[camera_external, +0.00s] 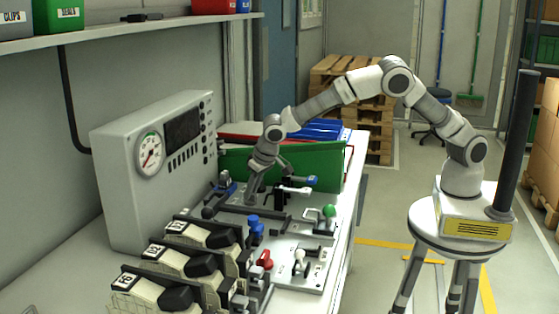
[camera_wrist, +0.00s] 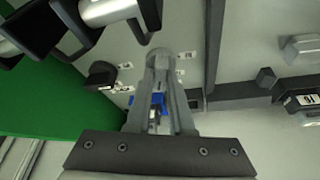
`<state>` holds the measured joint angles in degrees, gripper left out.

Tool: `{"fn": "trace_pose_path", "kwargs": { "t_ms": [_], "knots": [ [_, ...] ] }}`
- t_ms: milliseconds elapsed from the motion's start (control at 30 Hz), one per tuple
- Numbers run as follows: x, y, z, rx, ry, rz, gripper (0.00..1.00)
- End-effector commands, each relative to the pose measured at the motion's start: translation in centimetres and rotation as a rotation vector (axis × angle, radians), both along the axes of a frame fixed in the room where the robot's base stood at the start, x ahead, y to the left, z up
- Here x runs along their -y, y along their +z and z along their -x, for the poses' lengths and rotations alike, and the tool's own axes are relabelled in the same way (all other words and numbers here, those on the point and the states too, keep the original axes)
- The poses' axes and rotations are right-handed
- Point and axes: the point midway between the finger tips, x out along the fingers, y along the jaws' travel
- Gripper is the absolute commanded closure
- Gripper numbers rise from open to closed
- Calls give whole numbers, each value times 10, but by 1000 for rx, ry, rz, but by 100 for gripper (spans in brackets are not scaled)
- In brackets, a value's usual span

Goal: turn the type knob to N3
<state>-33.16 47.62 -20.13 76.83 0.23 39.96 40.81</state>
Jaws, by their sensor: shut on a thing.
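My gripper (camera_external: 253,192) reaches down to the control panel on the bench, in front of the green board. In the wrist view my gripper (camera_wrist: 160,62) has its fingers close together, shut on the type knob, which the fingers mostly hide. Small white labels (camera_wrist: 184,56) stand on the panel just right of the fingertips, too small to read. I cannot tell which mark the knob points to. A bit of blue shows between the fingers, and I cannot tell what it belongs to.
A black knob (camera_wrist: 101,75) with labels is left of the fingers. The green board (camera_external: 310,170) stands close behind my gripper. A grey gauge cabinet (camera_external: 125,205) is at left.

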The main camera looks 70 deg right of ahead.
Motion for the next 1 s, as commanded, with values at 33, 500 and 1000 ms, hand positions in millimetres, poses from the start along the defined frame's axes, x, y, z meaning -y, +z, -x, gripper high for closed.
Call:
{"fn": "trace_pose_path", "kwargs": {
  "t_ms": [33, 500, 1000],
  "knots": [
    [-2, 2, -1, 3, -25, -1, 100],
    [-2, 1, -1, 2, -167, -3, 100],
    [-1, 1, -1, 2, -171, -2, 62]
  ]
}}
